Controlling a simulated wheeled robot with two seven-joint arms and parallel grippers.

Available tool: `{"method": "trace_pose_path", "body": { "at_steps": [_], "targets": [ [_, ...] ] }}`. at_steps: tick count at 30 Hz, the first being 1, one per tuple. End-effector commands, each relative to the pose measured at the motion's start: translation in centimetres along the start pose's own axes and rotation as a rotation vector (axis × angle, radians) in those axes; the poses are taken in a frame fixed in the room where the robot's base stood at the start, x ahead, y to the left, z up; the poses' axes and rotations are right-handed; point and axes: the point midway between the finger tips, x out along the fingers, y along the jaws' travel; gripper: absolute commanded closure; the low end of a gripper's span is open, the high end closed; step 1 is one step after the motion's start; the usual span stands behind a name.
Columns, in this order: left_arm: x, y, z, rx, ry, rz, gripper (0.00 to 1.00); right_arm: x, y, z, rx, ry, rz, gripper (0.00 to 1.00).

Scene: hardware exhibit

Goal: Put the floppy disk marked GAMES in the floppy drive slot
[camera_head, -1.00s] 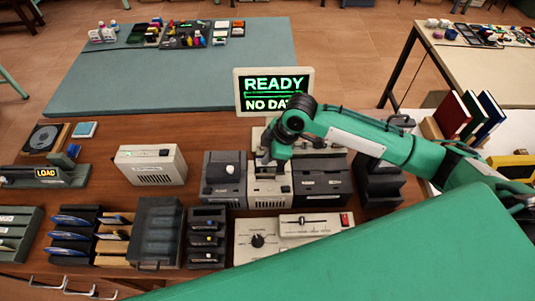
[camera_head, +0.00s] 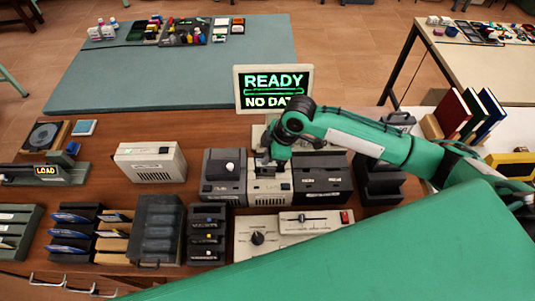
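My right gripper (camera_head: 268,168) points down at the top of the cream drive unit (camera_head: 269,193), in the middle of a row of devices. Its fingertips and anything between them are too small and hidden to make out. A dark grey unit (camera_head: 223,190) stands to the left and a black unit (camera_head: 322,185) to the right. I cannot make out a disk marked GAMES. Blue-edged disks sit in a black rack (camera_head: 90,244) at the lower left. The monitor (camera_head: 273,88) behind reads READY and NO DA, the rest hidden by my arm. My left gripper does not show.
A cream box (camera_head: 150,162) stands left of the row, with clear wood between. A control panel with a knob (camera_head: 257,239) and a slider panel (camera_head: 315,220) lie in front. A dark lidded case (camera_head: 157,230) and books (camera_head: 470,115) also stand near.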

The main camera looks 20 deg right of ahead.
Motion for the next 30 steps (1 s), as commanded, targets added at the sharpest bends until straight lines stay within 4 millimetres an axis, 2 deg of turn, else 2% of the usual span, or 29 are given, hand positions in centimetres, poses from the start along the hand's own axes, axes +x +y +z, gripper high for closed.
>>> {"method": "trace_pose_path", "body": {
  "at_steps": [30],
  "targets": [
    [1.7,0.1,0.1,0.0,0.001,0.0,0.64,4.3,0.0,1.8,0.001,-0.001,-0.001,1.0]
  ]
}}
